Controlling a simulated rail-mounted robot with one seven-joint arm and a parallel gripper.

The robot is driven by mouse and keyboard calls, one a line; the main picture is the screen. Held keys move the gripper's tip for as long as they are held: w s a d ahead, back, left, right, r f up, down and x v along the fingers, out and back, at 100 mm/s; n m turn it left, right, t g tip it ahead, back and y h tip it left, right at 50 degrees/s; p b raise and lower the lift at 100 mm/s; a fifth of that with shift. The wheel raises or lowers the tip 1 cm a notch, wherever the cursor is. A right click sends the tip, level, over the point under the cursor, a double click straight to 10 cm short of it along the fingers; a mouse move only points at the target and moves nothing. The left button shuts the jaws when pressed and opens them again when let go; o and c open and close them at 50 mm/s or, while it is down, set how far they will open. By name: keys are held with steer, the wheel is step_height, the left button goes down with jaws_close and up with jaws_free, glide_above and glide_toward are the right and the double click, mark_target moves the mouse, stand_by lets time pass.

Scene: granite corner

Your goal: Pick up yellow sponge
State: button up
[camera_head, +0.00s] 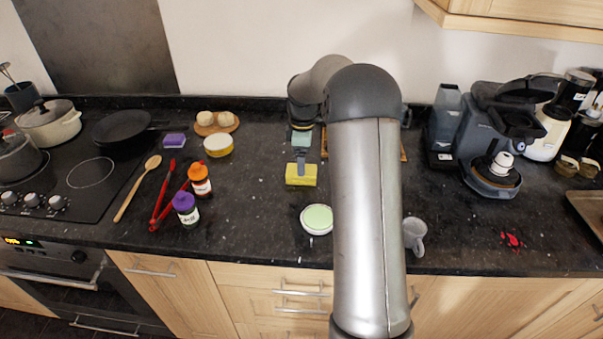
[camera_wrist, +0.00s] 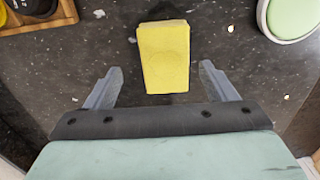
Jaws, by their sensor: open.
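The yellow sponge (camera_head: 301,174) lies on the dark granite counter near its middle, just below my gripper in the head view. In the wrist view the yellow sponge (camera_wrist: 164,56) is a pale yellow block, lying ahead of and between the lines of the two fingers. My gripper (camera_wrist: 156,80) is open and empty, with one finger to each side of the sponge's near end. A gap shows between each finger and the sponge. In the head view my gripper (camera_head: 301,157) is small and its fingers are hard to make out.
A round green-topped dish (camera_head: 317,219) sits near the sponge; it also shows in the wrist view (camera_wrist: 288,18). A wooden board (camera_wrist: 38,18) is at the wrist view's upper left. A glass mug (camera_head: 415,237) and bottles (camera_head: 186,209) stand farther off.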

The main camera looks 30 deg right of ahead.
steer(key=f, duration=0.3)
steer(key=f+p, duration=0.1)
steer(key=shift+s+a+f, duration=0.2)
steer(key=shift+a+f, duration=0.1)
steer(key=c, duration=1)
steer(key=shift+c, duration=0.3)
